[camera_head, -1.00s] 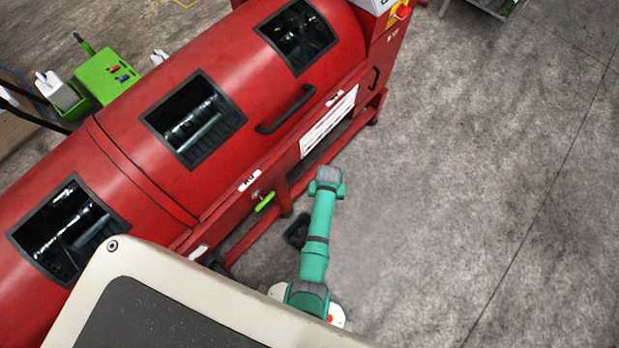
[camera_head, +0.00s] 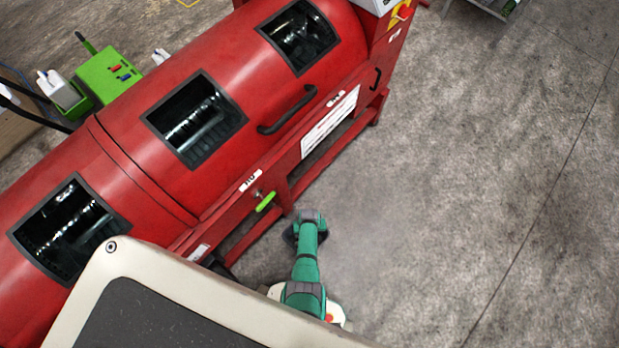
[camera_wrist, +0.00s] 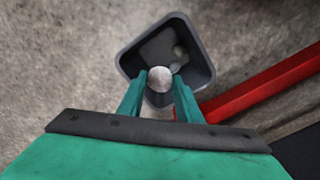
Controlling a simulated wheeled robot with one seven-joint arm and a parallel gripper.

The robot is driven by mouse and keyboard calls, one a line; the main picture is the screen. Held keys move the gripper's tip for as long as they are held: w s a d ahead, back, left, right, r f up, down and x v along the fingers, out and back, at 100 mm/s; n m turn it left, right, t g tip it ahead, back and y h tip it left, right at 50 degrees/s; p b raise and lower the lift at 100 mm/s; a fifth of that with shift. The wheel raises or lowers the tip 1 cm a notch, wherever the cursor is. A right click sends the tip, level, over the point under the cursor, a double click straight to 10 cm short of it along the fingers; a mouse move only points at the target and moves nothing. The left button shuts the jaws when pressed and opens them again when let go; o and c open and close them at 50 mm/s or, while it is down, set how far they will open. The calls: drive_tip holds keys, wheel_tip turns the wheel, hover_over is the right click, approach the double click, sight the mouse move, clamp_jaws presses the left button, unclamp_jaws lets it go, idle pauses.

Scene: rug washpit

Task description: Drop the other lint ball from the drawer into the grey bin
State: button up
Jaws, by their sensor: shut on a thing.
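In the wrist view my gripper (camera_wrist: 160,84) is shut on a pale, round lint ball (camera_wrist: 160,77) held between its fingertips. The grey bin (camera_wrist: 196,42) is beyond the fingertips on the floor, and the held ball appears over the bin's opening. My fingers and the ball are hidden there. I see no drawer that I can make out.
A red machine (camera_head: 150,130) with several dark windows runs diagonally across the left. Its red frame bar (camera_wrist: 250,92) passes close to the bin's right in the wrist view. A green box (camera_head: 108,75) stands behind it. The concrete floor (camera_head: 480,180) on the right is clear.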

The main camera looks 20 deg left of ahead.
drive_tip(key=shift+f, duration=1.05)
drive_tip(key=o, duration=1.1)
drive_tip(key=shift+r, duration=5.35)
drive_tip(key=shift+s, duration=0.1)
